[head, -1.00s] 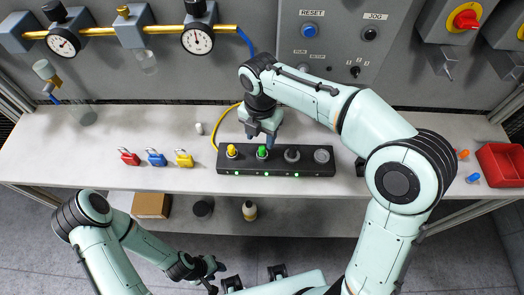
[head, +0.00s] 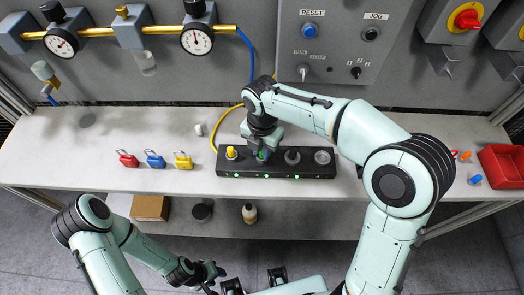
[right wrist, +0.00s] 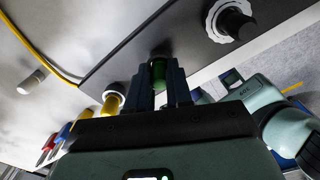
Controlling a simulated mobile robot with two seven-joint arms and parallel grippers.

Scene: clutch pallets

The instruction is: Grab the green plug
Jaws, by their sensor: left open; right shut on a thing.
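The green plug (head: 262,155) stands in the black socket strip (head: 330,170) on the bench, second socket from the left. My right gripper (head: 264,150) reaches down over it from above and is shut on it. In the right wrist view the green plug (right wrist: 158,74) shows between the two dark fingers (right wrist: 160,86), one on each side. The plug's lower end is hidden, so I cannot tell whether it is fully seated. My left gripper (head: 214,279) is open and empty, low in front of the bench.
A yellow plug (head: 231,152) stands in the socket to the left, and darker round sockets lie to the right. Red, blue and yellow padlocks (head: 155,159) stand left of the strip. A red bin (head: 500,165) is at the far right. A yellow cable (head: 216,128) runs behind the strip.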

